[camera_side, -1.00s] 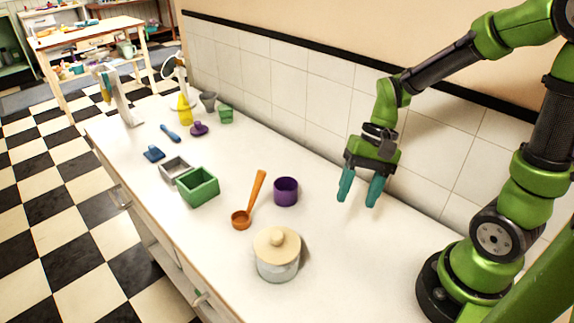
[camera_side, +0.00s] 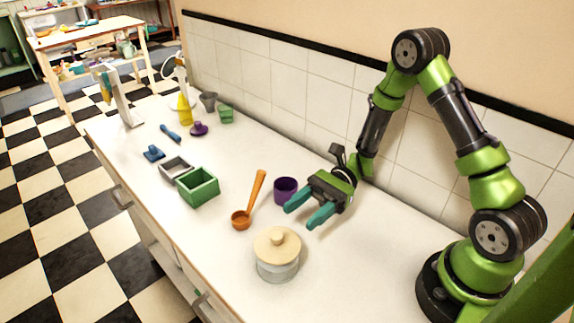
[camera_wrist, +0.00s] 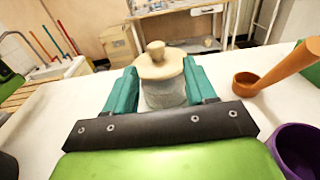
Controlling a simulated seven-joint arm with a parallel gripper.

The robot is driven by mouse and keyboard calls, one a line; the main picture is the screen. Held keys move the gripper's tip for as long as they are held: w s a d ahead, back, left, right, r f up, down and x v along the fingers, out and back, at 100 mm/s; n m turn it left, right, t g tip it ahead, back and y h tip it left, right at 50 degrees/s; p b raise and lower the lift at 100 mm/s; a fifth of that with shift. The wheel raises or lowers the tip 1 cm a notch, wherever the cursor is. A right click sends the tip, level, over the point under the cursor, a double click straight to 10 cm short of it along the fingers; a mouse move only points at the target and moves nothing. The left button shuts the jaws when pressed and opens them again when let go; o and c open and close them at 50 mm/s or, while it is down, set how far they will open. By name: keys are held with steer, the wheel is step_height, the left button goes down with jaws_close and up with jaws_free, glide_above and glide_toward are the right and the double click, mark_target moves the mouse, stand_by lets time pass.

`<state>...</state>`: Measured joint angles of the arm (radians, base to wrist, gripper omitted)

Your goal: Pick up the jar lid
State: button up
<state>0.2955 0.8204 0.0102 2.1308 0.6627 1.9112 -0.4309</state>
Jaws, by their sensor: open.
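The jar lid (camera_side: 277,242) is a pale beige disc with a round knob. It sits on a clear glass jar (camera_side: 278,268) near the counter's front edge in the side view. My gripper (camera_side: 302,215) has teal fingers, open and empty, tilted over to point toward the jar from behind and to its right. In the wrist view the lid (camera_wrist: 160,64) appears between and beyond my two fingers (camera_wrist: 160,92), with the jar body (camera_wrist: 163,95) below it. In the side view the fingertips are apart from the lid.
A purple cup (camera_side: 285,188) stands close beside my gripper. An orange ladle (camera_side: 247,208) lies left of the cup. A green box (camera_side: 198,190) and a grey box (camera_side: 175,167) are farther left. The tiled wall (camera_side: 330,130) runs behind. The counter right of the jar is clear.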

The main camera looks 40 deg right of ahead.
mark_target(277, 235)
steer(key=a, duration=0.3)
steer(key=shift+a, duration=0.2)
steer(key=shift+s+a+r, duration=0.1)
steer(key=shift+s+a, duration=0.05)
steer(key=shift+a, duration=1.2)
steer(key=shift+s+a+r, duration=0.1)
steer(key=shift+a, duration=1.2)
steer(key=c, duration=1)
